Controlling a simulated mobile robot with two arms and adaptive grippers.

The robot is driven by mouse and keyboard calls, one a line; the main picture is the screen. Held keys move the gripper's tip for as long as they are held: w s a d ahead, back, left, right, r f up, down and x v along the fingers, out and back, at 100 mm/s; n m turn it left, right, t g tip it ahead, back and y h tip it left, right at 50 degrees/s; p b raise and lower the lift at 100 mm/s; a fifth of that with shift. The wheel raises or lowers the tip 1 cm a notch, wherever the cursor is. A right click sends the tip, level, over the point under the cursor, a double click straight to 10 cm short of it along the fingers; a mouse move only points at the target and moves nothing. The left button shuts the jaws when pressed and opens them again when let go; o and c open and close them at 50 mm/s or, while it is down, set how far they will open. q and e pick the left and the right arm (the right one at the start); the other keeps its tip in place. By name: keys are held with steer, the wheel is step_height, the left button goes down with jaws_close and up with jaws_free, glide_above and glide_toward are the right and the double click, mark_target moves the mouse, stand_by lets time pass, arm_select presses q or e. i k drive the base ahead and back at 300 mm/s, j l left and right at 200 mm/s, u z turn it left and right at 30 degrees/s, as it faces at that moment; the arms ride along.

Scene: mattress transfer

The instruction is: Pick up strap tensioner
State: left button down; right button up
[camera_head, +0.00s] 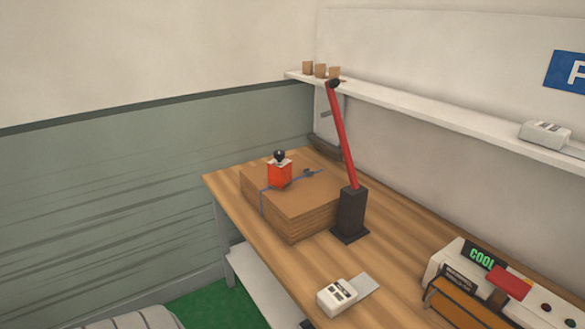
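An orange-red tool with a black round knob, which looks like the strap tensioner (279,175), sits upright on a stack of flat brown cardboard (300,213). A thin blue strap (263,201) runs over the stack and down its front side, passing at the tool. The stack lies on the wooden table (400,258) near its far left corner. Neither of my grippers shows in the head view.
A tall red lever on a black base (351,215) stands just right of the stack. A white device (337,296) lies nearer on the table, and a machine labelled COOL (440,272) stands at right. A wall shelf (420,106) runs above.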

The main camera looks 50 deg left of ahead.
mark_target(280, 177)
steer(key=u, duration=1.7)
steer(key=i+j, duration=0.2)
steer(key=j, duration=0.15)
steer(key=i+j, duration=0.2)
steer(key=j, duration=0.15)
steer(key=i+j, duration=0.2)
steer(key=j, duration=0.2)
